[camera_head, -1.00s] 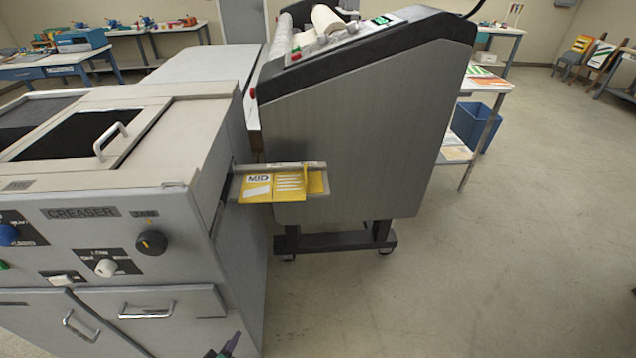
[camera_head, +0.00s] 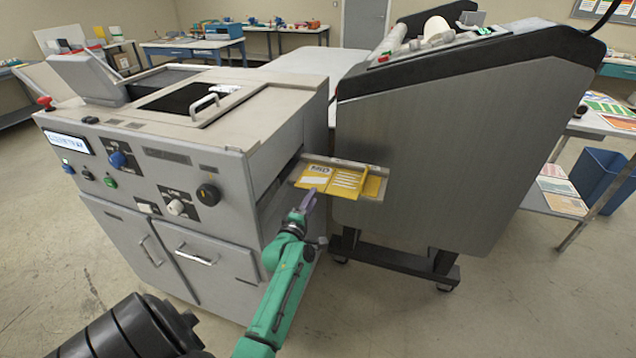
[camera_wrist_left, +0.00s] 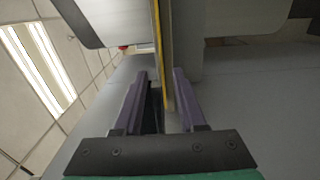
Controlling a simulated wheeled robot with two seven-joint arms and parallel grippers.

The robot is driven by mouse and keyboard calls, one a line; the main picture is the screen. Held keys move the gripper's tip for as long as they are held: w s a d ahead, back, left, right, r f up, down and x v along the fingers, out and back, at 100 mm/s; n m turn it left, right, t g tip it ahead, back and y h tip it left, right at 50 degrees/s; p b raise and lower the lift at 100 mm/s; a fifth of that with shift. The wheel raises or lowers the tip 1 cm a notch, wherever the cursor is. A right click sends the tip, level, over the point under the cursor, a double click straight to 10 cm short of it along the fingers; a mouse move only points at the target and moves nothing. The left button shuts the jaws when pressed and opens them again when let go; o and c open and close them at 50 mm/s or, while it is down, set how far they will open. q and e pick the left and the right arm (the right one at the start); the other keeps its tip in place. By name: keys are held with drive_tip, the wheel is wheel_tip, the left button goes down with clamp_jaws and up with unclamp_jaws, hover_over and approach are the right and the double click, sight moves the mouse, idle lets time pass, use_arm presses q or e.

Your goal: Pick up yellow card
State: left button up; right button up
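The yellow card (camera_head: 322,178), with "MID" print and white lines, lies folded or creased on a small metal tray (camera_head: 374,168) that sticks out between the creaser and the laminator. My left gripper (camera_head: 308,199) is at the card's front left edge, reaching up from below. In the left wrist view the purple fingers of my left gripper (camera_wrist_left: 158,85) are apart. A thin yellow edge (camera_wrist_left: 165,60) runs down between them, nearer the right finger. I cannot tell whether either finger touches it. My right gripper is not in view.
The grey creaser cabinet (camera_head: 150,215), with knobs and doors, stands close on the left of my left arm. The tall grey laminator (camera_head: 440,150) stands behind and right of the tray. A blue bin (camera_head: 603,180) is at the far right.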

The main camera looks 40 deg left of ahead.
use_arm(q)
drive_tip(key=shift+w+a+f, duration=0.15)
drive_tip(key=shift+w+a, duration=0.2)
drive_tip(key=shift+w, duration=0.3)
drive_tip(key=shift+w+a+f, duration=0.1)
drive_tip(key=shift+w+a, duration=0.25)
drive_tip(key=shift+w, duration=0.25)
drive_tip(key=shift+s+d+r, duration=0.1)
clamp_jaws()
